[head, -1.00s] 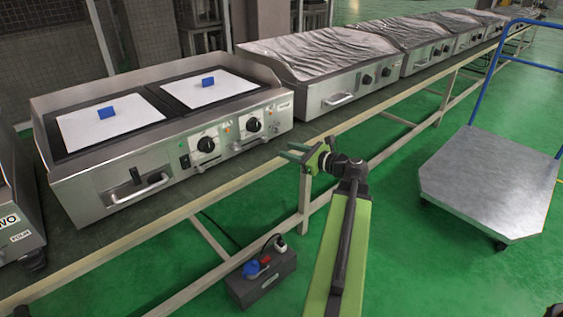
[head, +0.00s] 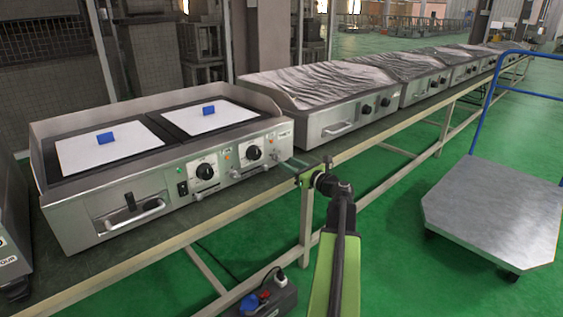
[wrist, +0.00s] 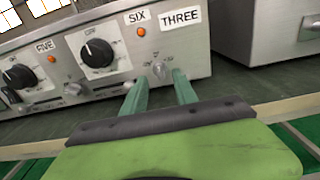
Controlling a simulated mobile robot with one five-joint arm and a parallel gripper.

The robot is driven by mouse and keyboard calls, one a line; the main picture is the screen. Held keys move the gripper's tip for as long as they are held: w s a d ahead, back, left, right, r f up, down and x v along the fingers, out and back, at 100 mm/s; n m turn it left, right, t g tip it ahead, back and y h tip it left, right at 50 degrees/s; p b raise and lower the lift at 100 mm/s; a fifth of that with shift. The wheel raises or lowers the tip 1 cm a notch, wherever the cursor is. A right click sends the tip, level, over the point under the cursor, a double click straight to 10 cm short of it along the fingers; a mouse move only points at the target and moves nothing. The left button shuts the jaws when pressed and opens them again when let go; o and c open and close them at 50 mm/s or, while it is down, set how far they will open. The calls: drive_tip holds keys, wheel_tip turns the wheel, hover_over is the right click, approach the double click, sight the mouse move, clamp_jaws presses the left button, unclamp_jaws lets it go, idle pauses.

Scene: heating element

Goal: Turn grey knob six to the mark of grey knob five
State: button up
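Grey knob six (wrist: 160,69) is a small grey knob low on the steel front panel, below the SIX label (wrist: 137,16) in the wrist view. Grey knob five (wrist: 73,89) is a similar small knob to its left. The pointing direction of either is too small to tell. My gripper (wrist: 161,78) is open, its two green fingers either side of knob six in the picture, with the knob showing between them. Whether they touch it cannot be told. In the head view my gripper (head: 291,166) is at the right end of the heating unit's front (head: 228,165).
Black dial knobs (wrist: 98,53) and (wrist: 18,77) another black dial sit above the grey knobs. A THREE label (wrist: 180,16) is at the panel's right. Covered units (head: 330,90) stand along the bench. A metal cart (head: 490,215) is at right, with green floor between.

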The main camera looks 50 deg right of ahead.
sight(279, 158)
drive_tip(key=w, duration=0.4)
drive_tip(key=shift+w+d, duration=0.1)
drive_tip(key=shift+d, duration=0.05)
drive_tip(key=shift+c, duration=0.2)
